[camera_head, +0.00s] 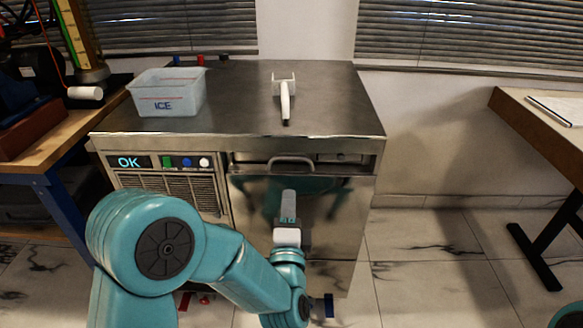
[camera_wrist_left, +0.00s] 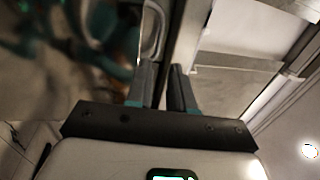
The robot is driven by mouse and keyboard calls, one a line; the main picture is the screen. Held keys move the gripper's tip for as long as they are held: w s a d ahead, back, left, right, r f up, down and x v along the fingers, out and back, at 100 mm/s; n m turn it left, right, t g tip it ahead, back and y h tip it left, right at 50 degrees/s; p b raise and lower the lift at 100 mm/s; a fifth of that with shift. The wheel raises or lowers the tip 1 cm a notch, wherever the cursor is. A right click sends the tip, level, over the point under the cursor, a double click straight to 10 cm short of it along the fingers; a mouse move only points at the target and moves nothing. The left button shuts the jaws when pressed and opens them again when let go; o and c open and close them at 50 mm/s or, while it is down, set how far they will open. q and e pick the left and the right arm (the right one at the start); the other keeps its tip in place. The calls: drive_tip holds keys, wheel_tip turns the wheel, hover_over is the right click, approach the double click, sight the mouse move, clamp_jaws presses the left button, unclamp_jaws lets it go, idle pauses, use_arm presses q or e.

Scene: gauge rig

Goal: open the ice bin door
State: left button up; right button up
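The ice bin door (camera_head: 340,225) is a shiny steel panel on the front of a steel cabinet, and it looks shut. Its bar handle (camera_head: 292,162) runs across near the top edge. My left gripper (camera_head: 289,194) is in front of the door, below the handle in the head view. In the left wrist view the fingers (camera_wrist_left: 164,80) are apart with a narrow empty gap between them. The handle (camera_wrist_left: 153,30) shows beyond the fingertips, apart from them. The door face (camera_wrist_left: 60,60) reflects my teal arm there. My right gripper is not in view.
A clear bin marked ICE (camera_head: 165,92) and a white scoop (camera_head: 285,92) rest on the cabinet top (camera_head: 235,95). A panel reading OK (camera_head: 130,162) is left of the door. A wooden bench (camera_head: 60,140) stands left, a table (camera_head: 540,115) right. Tiled floor (camera_head: 430,280) is free between.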

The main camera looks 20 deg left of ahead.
use_arm(q)
drive_tip(key=b, duration=0.1)
approach(291, 166)
drive_tip(key=w+r, duration=0.1)
drive_tip(key=w, duration=0.1)
drive_tip(key=w+a+r, duration=0.1)
drive_tip(key=w+r, duration=0.2)
drive_tip(key=r, duration=0.1)
drive_tip(key=shift+w+a, duration=0.25)
drive_tip(key=shift+w, duration=0.15)
clamp_jaws()
idle(0.8)
